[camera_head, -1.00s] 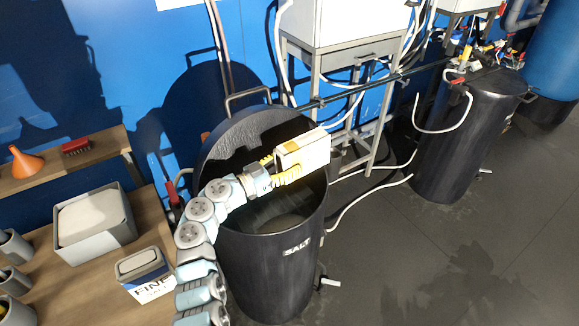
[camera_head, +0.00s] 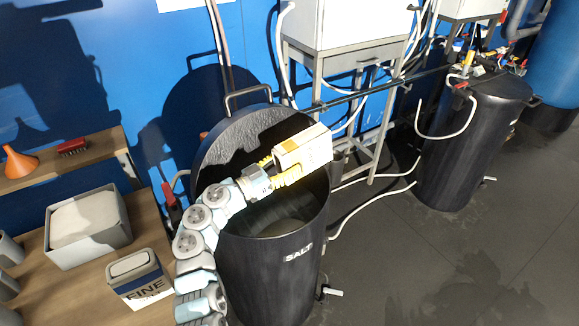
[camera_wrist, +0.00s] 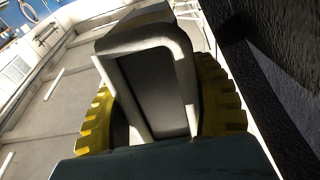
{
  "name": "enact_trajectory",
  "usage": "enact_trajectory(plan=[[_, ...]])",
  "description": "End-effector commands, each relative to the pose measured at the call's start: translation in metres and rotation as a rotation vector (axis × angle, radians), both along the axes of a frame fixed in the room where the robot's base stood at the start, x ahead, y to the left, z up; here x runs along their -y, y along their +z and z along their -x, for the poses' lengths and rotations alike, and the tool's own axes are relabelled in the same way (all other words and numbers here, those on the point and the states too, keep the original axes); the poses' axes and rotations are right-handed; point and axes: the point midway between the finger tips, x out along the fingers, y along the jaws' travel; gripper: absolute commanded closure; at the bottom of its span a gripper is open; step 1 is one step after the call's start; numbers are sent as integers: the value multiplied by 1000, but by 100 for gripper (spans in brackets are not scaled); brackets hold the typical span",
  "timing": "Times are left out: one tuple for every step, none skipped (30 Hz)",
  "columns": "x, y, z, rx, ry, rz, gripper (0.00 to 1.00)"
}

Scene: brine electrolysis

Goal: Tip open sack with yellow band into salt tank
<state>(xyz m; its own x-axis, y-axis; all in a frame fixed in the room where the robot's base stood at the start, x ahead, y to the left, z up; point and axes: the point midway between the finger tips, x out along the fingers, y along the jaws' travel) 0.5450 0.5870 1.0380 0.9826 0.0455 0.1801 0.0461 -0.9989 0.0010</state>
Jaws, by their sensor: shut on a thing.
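The pale sack (camera_head: 308,147) is in my gripper above the mouth of the black salt tank (camera_head: 268,270), which is labelled SALT. A yellowish-orange patch shows on the sack's side. It lies tipped over on its side, with its long side facing the camera. My gripper (camera_head: 278,172) has yellow fingers, shut on the sack. In the wrist view, the sack (camera_wrist: 188,50) shows a pale raised rim around a dark grey panel between the yellow fingers. I cannot tell whether any salt is falling. The tank's inside is dark, with a paler surface low down.
The tank's round lid (camera_head: 222,140) stands open against the blue wall. A blue-banded FINE sack (camera_head: 140,278) and a grey bin (camera_head: 88,240) stand on the wooden bench to the left. A metal stand (camera_head: 345,70) is behind the tank. Another black tank (camera_head: 470,150) is at right.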

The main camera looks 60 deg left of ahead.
Motion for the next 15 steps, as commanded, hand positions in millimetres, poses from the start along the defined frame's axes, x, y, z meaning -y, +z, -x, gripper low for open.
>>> enact_trajectory(plan=[[0,-2,0,5,0,-1,82],[0,-2,0,8,0,-1,82],[0,-2,0,12,0,-2,82],[0,-2,0,15,0,-2,82],[0,-2,1,18,0,-2,82],[0,-2,1,23,0,-2,82],[0,-1,1,26,0,-2,82],[0,-1,1,29,0,-2,82],[0,-1,1,33,-1,-2,82],[0,-1,1,36,-1,-2,82],[0,-1,2,39,-1,-2,82],[0,-1,2,42,0,-2,82],[0,-1,2,45,-1,-2,82],[0,0,2,47,-1,-2,82],[0,0,2,50,-1,-2,82]])
